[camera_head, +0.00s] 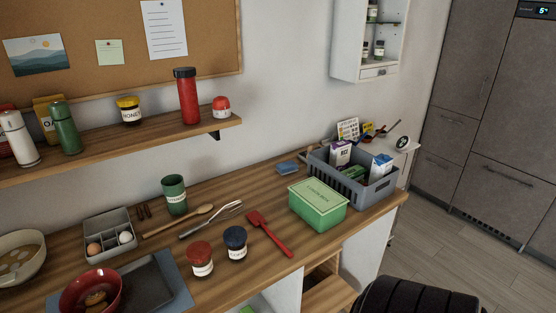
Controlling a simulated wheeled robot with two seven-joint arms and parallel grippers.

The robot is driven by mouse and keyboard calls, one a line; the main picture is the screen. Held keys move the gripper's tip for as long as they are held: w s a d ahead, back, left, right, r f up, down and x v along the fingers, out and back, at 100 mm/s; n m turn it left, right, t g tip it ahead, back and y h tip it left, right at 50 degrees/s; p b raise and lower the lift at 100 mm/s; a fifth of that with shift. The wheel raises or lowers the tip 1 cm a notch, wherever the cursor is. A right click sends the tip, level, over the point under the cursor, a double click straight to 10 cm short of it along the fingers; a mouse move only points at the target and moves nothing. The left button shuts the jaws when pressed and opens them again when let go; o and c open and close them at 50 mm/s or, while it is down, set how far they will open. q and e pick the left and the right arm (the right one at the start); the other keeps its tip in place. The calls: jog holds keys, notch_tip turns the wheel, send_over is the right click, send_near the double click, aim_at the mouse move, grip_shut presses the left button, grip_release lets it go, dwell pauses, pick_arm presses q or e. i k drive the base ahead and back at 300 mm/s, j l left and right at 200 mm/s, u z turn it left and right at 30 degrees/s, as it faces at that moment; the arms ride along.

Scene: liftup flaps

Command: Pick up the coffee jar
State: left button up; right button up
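I cannot tell for sure which container is the coffee jar, because most labels are too small to read. On the wooden counter stand a jar with a red lid (200,259) and a jar with a dark blue lid (235,244), side by side near the front edge. A green canister with a white label (174,195) stands farther back. On the wall shelf are a yellow-banded honey jar (129,111) and a small red-lidded jar (221,107). All stand upright. Neither of my grippers is in view.
A red spatula (268,234), whisk (211,219) and wooden spoon (178,221) lie on the counter. A green box (318,205) and grey crate (370,193) stand at right. An egg tray (108,235) and red bowl (90,291) are at left. A black ribbed shape fills the bottom right.

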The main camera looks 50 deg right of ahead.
aim_at(235, 255)
jog(key=z, duration=1.35)
jog(key=i+l+u, duration=0.15)
jog(key=l+u, duration=0.25)
jog(key=l, duration=0.15)
jog(key=i+l+u, duration=0.1)
jog(key=l+u, duration=0.35)
jog(key=l, duration=0.15)
jog(key=l+u, duration=0.4)
jog(key=l, duration=0.25)
